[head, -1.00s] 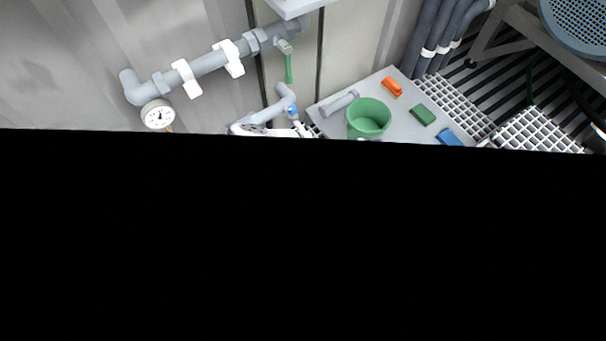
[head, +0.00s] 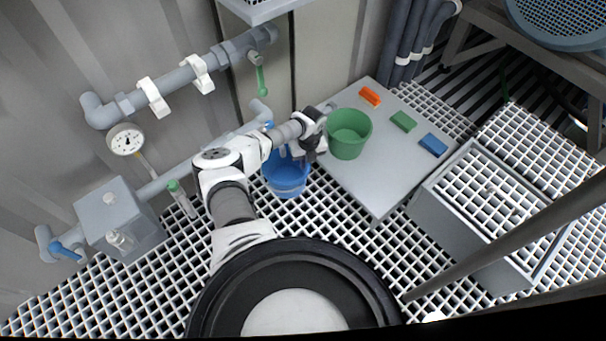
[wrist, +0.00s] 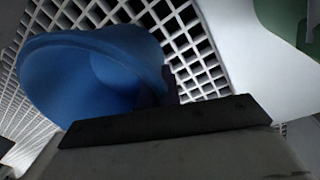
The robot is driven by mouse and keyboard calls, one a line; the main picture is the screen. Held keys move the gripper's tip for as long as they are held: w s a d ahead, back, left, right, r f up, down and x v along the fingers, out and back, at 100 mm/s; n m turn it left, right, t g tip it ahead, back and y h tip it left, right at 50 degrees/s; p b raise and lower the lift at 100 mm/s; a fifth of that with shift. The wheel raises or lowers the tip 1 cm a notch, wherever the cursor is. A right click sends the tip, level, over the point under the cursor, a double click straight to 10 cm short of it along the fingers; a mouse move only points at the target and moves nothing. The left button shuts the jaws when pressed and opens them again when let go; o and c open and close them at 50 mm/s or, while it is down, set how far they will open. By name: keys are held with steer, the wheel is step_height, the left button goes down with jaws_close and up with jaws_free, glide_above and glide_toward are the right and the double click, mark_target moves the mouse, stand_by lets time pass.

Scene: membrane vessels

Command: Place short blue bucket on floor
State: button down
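The short blue bucket (head: 287,180) is beside the left edge of the low grey platform in the head view, over the white floor grating (head: 335,215). My gripper (head: 308,148) is at the bucket's upper right rim. In the wrist view the bucket (wrist: 85,75) fills the upper left, with its wall against the dark fingers (wrist: 160,92). The fingers look closed on the rim, one on each side of the wall. Grating shows behind the bucket. I cannot tell whether its base touches the floor.
The grey platform (head: 372,195) bears a green bucket (head: 348,135) and orange (head: 370,96), green (head: 403,121) and blue (head: 433,145) blocks. Wall pipes and a grey box (head: 120,220) stand at left. A grating-topped grey crate (head: 480,215) is at right. Grating below the bucket is clear.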

steer(key=f+b, duration=0.1)
steer(key=f, duration=0.1)
steer(key=f+b, duration=0.1)
steer(key=f, duration=0.1)
steer(key=f+b, duration=0.1)
steer(key=f, duration=0.2)
steer(key=shift+w+a, duration=0.25)
steer(key=shift+w, duration=0.1)
steer(key=shift+w+a, duration=0.1)
steer(key=shift+f+b, duration=0.1)
steer(key=shift+b, duration=0.25)
steer(key=c, duration=1.6)
jaws_free()
step_height(320, 180, up, 12)
steer(key=d+p, duration=0.1)
steer(key=p, duration=0.4)
steer(key=shift+w, duration=0.1)
